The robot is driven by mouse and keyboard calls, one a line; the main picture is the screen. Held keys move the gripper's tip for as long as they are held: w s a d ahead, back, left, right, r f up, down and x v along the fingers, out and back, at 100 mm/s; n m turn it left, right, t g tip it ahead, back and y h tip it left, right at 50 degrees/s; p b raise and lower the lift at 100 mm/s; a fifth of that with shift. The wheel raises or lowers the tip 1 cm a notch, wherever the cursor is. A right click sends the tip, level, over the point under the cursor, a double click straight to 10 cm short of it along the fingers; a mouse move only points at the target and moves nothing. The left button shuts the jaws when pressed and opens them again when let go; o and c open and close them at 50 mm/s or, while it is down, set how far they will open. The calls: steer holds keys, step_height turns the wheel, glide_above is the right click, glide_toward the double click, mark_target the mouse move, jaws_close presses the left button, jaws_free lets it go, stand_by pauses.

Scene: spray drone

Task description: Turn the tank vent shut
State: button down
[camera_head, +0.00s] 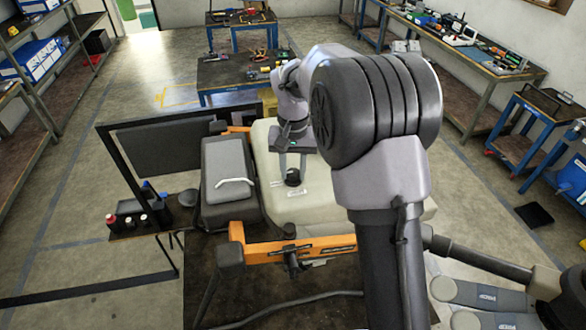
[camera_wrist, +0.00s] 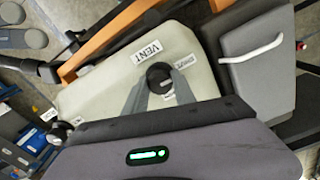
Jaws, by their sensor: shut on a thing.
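The tank (camera_head: 330,190) is a pale cream block in the drone's body, and it also shows in the wrist view (camera_wrist: 95,97). The tank vent (camera_head: 293,179) is a round black knob on its top, beside a white label reading VENT (camera_wrist: 147,53). A second white label (camera_wrist: 185,62) lies beside the knob, its word too small to read surely. My gripper (camera_head: 292,172) points down over the vent. In the wrist view its two grey fingers (camera_wrist: 158,90) are shut on the black vent knob (camera_wrist: 159,76), one on each side.
A grey box with a white handle (camera_head: 234,186) sits left of the tank. An orange frame bar (camera_head: 295,248) runs in front. A small shelf with bottles (camera_head: 128,219) stands at left. Workbenches (camera_head: 235,75) stand behind, with open floor between.

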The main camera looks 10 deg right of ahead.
mark_target(293, 172)
stand_by(0.5)
steer(key=c, duration=1)
jaws_free()
steer(key=shift+c, duration=0.2)
step_height(293, 172, up, 18)
steer(key=p, duration=0.1)
steer(key=shift+f, duration=0.25)
